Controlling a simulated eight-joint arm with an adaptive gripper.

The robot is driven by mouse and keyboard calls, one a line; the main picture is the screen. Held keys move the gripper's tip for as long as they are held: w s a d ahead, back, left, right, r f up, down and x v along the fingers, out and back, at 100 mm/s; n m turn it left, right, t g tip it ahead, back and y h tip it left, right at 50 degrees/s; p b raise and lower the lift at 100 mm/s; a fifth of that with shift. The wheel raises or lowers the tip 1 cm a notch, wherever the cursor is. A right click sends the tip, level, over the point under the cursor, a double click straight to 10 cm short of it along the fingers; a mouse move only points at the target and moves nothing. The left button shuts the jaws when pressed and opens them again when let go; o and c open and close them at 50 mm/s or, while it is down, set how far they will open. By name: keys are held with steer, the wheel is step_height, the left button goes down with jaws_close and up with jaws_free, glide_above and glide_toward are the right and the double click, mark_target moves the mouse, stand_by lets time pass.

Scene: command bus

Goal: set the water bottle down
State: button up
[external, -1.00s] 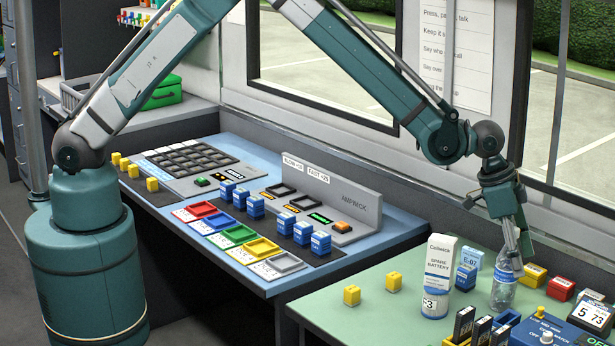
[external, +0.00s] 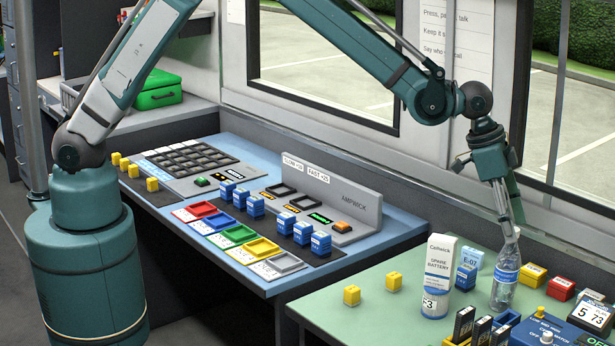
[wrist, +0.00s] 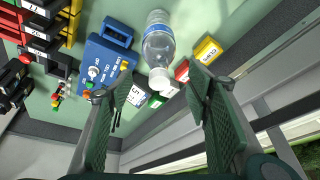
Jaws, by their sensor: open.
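The clear water bottle (external: 505,278) with a blue and white label stands upright on the green table (external: 350,318), right of the white spare battery box. My gripper (external: 508,234) is above the bottle's cap in the external view. In the wrist view my gripper (wrist: 155,90) has its two fingers spread wide, with nothing between the pads. There the bottle (wrist: 158,45) lies beyond the fingertips, its white cap pointing toward me. Whether a fingertip still touches the cap is hard to tell.
The spare battery box (external: 438,275) and a blue block (external: 467,270) stand close left of the bottle. Yellow (external: 533,274) and red (external: 560,288) blocks lie to its right. A blue switch box (external: 540,332) is in front. Clear table lies around two yellow cubes at left.

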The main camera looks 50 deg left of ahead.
steer(key=shift+v, duration=1.6)
steer(key=s+a+r+n+t, duration=0.1)
steer(key=a+r+n, duration=0.1)
steer(key=a+r, duration=0.8)
steer(key=s+a+r+n+t, duration=0.1)
steer(key=s+a+r+n, duration=0.15)
steer(key=a, duration=1.35)
steer(key=s+a+r+n, duration=0.1)
steer(key=a+r, duration=0.6)
steer(key=a, duration=0.6)
steer(key=s+a+r+n+t+y, duration=0.1)
steer(key=s+a, duration=0.4)
steer(key=a, duration=0.3)
steer(key=s+a+r+n+t+y, duration=0.1)
steer(key=s+a+r+n, duration=0.1)
steer(key=s+a, duration=0.55)
steer(key=s+a+f+n+y, duration=0.1)
steer(key=s+a+f+n, duration=0.2)
steer(key=s+a, duration=1)
step_height(320, 180, down, 2)
steer(key=shift+a+f+t+y, duration=0.15)
steer(key=shift+a+t+y, duration=0.2)
steer(key=shift+a, duration=0.5)
